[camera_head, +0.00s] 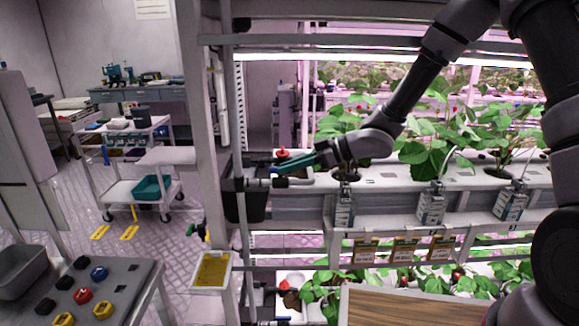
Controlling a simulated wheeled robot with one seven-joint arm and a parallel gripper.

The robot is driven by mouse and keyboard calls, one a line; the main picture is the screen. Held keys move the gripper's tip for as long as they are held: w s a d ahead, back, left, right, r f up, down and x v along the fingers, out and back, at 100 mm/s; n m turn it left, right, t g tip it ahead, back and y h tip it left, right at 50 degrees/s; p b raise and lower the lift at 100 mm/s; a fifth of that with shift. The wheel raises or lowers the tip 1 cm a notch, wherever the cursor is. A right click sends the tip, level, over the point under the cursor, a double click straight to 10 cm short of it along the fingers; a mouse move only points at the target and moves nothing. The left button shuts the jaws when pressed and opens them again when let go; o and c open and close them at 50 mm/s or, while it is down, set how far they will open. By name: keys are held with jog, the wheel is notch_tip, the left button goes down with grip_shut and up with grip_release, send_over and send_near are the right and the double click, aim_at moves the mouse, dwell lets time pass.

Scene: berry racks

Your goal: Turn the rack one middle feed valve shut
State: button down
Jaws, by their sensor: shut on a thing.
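The rack's middle feed valve (251,184) sits on a dark pipe at the left end of the middle shelf, beside the rack post. My arm reaches in from the upper right. My gripper (268,166) has dark and greenish fingers pointing left, at the valve. It is shut on what appears to be the valve's handle, which the fingers mostly hide. The handle's angle cannot be made out. A red knob-like part (283,153) shows just behind the fingers.
Strawberry plants (425,150) grow along the middle trough, close under my forearm. White labelled boxes (431,206) hang on its front. A lower shelf has another reddish part (284,285). A table with coloured knobs (83,295) stands lower left. The tiled aisle (150,250) is open.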

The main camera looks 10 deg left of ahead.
jog(key=shift+s+a+r+m+t+h, duration=0.1)
jog(key=shift+s+a+m+t+h, duration=0.3)
jog(key=shift+m+t+h, duration=1.8)
jog(key=shift+s+a+f+m+t+h, duration=0.1)
jog(key=shift+s+a+m+t+h, duration=0.25)
jog(key=shift+m+t+h, duration=1.75)
jog(key=shift+s+a+r+m+t+h, duration=0.2)
jog(key=shift+s+m+t+h, duration=0.55)
jog(key=shift+m+t, duration=2.7)
jog(key=shift+w+f+m+g+h, duration=0.1)
jog(key=shift+w+m+g+h, duration=0.15)
jog(key=shift+m+g, duration=0.25)
jog(key=c, duration=0.8)
grip_release()
jog(key=shift+c, duration=0.2)
jog(key=v, duration=1)
jog(key=shift+s, duration=0.4)
